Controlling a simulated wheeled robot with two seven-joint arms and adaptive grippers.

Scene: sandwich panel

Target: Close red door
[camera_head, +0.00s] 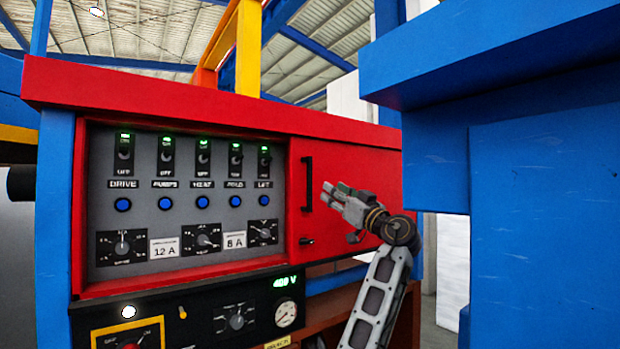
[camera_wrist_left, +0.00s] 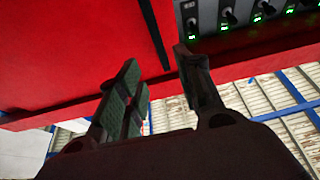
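The red door (camera_head: 345,160) is the flat red panel at the right of the red cabinet front; the switch panel (camera_head: 180,190) to its left is uncovered. A black vertical handle (camera_head: 307,183) is near the door's left edge. My left gripper (camera_head: 339,212) is in front of the door, just right of the handle. In the left wrist view its two fingers (camera_wrist_left: 160,60) are spread apart with nothing held. The handle (camera_wrist_left: 155,35) shows there between the fingertips in the picture; I cannot tell whether they touch it. My right gripper is not in view.
A small black latch (camera_head: 307,241) is below the handle. A black control box (camera_head: 190,325) with a gauge (camera_head: 286,314) juts out under the switch panel. A large blue structure (camera_head: 540,200) stands close on the right. A red ledge (camera_head: 200,105) overhangs the cabinet top.

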